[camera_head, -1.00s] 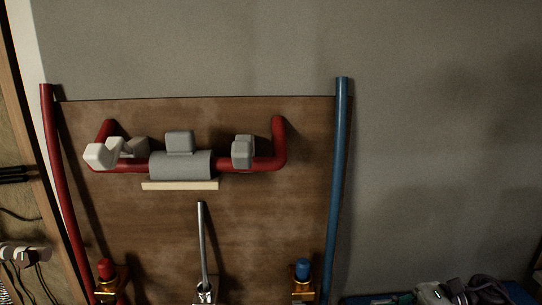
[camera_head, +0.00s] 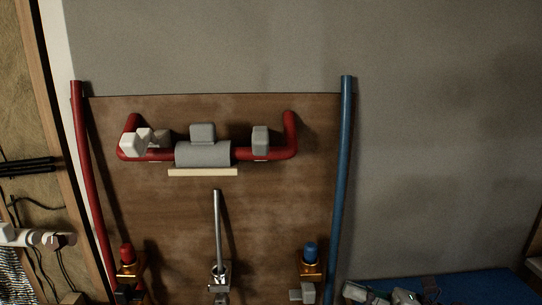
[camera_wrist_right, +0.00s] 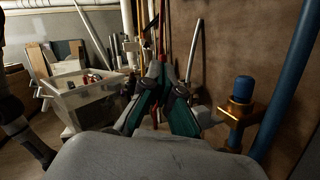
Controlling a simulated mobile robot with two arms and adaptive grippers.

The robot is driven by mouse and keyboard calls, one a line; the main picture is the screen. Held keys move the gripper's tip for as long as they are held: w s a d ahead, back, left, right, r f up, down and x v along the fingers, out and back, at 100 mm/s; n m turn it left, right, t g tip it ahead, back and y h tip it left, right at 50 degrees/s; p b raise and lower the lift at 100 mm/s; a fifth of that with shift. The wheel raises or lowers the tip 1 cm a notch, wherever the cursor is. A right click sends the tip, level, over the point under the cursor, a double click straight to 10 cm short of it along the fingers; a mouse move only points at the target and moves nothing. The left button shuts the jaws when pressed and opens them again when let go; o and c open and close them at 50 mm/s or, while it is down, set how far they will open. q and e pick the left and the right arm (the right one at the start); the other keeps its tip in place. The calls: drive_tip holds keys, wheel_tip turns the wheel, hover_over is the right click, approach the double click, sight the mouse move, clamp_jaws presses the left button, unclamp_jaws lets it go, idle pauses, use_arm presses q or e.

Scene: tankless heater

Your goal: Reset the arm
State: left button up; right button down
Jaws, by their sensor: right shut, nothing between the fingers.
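My right gripper shows only in part at the bottom edge of the head view (camera_head: 385,297), in front of the blue surface. The right wrist view shows its green-lined fingers (camera_wrist_right: 163,76) closed together and empty. They are near the lower pipes and apart from the blue-capped valve (camera_wrist_right: 241,95). A pipe assembly with a grey cylinder (camera_head: 203,154) and red pipe ends (camera_head: 290,135) is on the brown board (camera_head: 270,210). My left gripper is not seen in either view.
A red pipe (camera_head: 87,170) and a blue pipe (camera_head: 341,190) stand along the board's sides. A thin metal pipe (camera_head: 218,230) rises between the red-capped (camera_head: 126,254) and blue-capped valves. A grey bin (camera_wrist_right: 85,95) stands at left in the wrist view. The wall at right is clear.

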drive_tip(key=s+d+f+m+t+h, duration=0.15)
drive_tip(key=f+m+t+h, duration=0.5)
drive_tip(key=m, duration=1.05)
drive_tip(key=d+f+m+t+h, duration=0.3)
drive_tip(key=f+m+h, duration=0.4)
drive_tip(key=m+h, duration=0.75)
drive_tip(key=s+f+m+g+y, duration=0.1)
drive_tip(key=s+f+m+g, duration=0.5)
drive_tip(key=s, duration=0.5)
drive_tip(key=s+f+m+g+y, duration=0.1)
drive_tip(key=s+f+m+g, duration=0.45)
drive_tip(key=s, duration=0.65)
wheel_tip(320, 180, down, 27)
drive_tip(key=s+m+g+b, duration=0.1)
drive_tip(key=g+b, duration=0.1)
drive_tip(key=b, duration=0.1)
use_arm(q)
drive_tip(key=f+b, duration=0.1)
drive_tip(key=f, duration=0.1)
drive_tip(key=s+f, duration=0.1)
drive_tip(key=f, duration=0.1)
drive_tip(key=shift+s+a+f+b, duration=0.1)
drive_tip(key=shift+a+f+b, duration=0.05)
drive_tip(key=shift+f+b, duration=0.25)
use_arm(e)
drive_tip(key=s+d+f+g, duration=0.1)
drive_tip(key=s+d+f, duration=0.1)
drive_tip(key=s+f, duration=1.5)
drive_tip(key=shift+d+f+h, duration=0.3)
drive_tip(key=shift+f, duration=0.65)
